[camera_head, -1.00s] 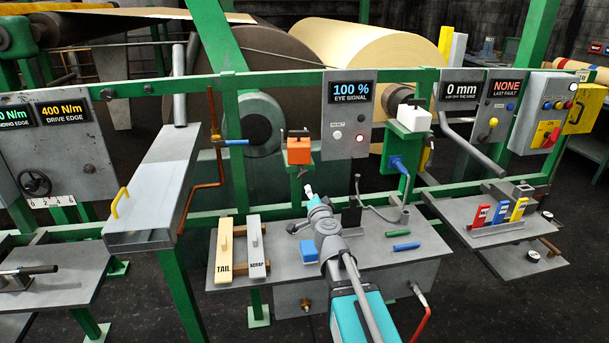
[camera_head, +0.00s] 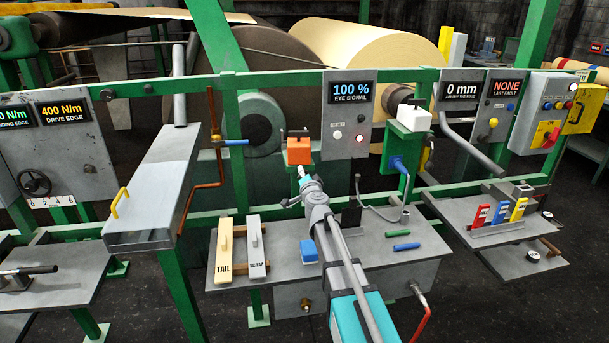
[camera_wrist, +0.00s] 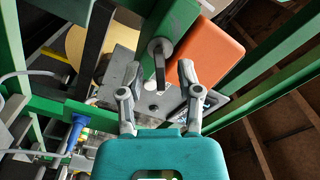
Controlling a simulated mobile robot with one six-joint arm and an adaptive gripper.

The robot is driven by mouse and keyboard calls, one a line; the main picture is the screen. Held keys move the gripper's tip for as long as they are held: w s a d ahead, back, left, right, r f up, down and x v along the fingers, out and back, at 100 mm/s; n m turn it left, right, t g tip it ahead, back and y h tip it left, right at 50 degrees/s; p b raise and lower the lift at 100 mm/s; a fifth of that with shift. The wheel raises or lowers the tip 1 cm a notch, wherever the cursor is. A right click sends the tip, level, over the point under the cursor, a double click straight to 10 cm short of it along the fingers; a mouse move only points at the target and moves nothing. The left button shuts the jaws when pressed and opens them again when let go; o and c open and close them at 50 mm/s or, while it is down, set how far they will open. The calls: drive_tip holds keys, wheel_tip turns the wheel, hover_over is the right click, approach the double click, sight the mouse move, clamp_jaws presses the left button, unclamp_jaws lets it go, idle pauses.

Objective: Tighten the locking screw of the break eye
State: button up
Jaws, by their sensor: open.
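The orange break eye (camera_head: 299,151) sits on a green bracket on the rail, left of the eye signal panel. It also shows in the wrist view (camera_wrist: 210,58), upper right. In the wrist view a grey round screw with a dark cross bar (camera_wrist: 160,62), apparently the locking screw, sticks out of the green bracket. My gripper (camera_wrist: 159,69) is open, its two fingertips spread to either side of the screw; I cannot tell whether they touch it. In the head view my gripper (camera_head: 303,173) is just below the orange eye and hides the screw.
The panel (camera_head: 349,100) reads 100 % EYE SIGNAL. A white unit (camera_head: 414,119) with a blue plug is mounted to the right. The bench below holds TAIL (camera_head: 224,250) and SCRAP (camera_head: 256,248) boards, a blue block (camera_head: 309,250) and green (camera_head: 398,233) and blue rods.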

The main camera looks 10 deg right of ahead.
drive_tip(key=shift+w, duration=0.15)
clamp_jaws()
drive_tip(key=shift+m, duration=0.4)
drive_tip(key=m, duration=0.5)
drive_tip(key=shift+f, duration=0.15)
drive_tip(key=m, duration=0.6)
drive_tip(key=shift+f+b, duration=0.15)
drive_tip(key=shift+b, duration=0.15)
idle(0.4)
unclamp_jaws()
